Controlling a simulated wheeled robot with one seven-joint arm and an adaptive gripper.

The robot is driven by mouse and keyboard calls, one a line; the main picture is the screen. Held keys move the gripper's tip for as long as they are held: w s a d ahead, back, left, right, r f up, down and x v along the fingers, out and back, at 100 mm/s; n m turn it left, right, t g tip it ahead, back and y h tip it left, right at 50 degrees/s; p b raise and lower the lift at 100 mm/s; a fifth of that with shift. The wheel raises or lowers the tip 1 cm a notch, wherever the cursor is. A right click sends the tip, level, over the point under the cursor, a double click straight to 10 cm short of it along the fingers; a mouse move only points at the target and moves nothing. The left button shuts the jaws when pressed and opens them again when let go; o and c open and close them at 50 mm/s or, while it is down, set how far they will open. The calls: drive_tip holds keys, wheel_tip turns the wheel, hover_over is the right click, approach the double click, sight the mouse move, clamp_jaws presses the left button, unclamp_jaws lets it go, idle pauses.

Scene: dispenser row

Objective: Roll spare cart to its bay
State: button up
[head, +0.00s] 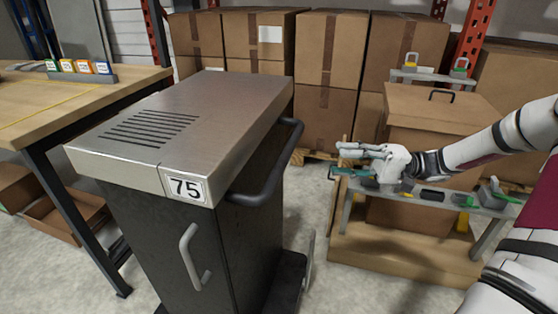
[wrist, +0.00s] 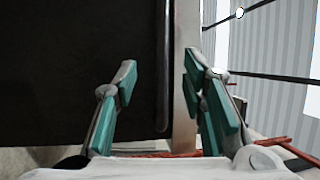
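The cart (head: 185,120) has a brushed metal top with vent slots, a dark body, a label reading 75 and a light grey pull on its front. A black push handle (head: 268,180) curves along its right side. My gripper (head: 340,158) is to the right of the handle, apart from it, with its fingers pointing left. In the wrist view my gripper (wrist: 163,75) is open, its teal-padded fingers wide apart with nothing held. Beyond them is a dark panel (wrist: 75,55) with a vertical dark bar at its edge, probably the cart and its handle.
A wooden workbench (head: 60,100) with several coloured tags stands close on the cart's left. Stacked cartons (head: 325,50) line the back. A stand with a brown box (head: 440,110) and small shelf items is at right, beneath my arm. Some bare floor (head: 325,190) lies between cart and stand.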

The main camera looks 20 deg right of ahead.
sight(287, 155)
drive_tip(key=b+x, duration=0.1)
drive_tip(key=x, duration=0.3)
drive_tip(key=b+x, duration=0.1)
drive_tip(key=x, duration=0.4)
drive_tip(key=b+x, duration=0.1)
drive_tip(key=x, duration=0.3)
drive_tip(key=shift+w+a+r+b, duration=0.1)
drive_tip(key=shift+w+b, duration=0.25)
drive_tip(key=shift+w, duration=0.05)
clamp_jaws()
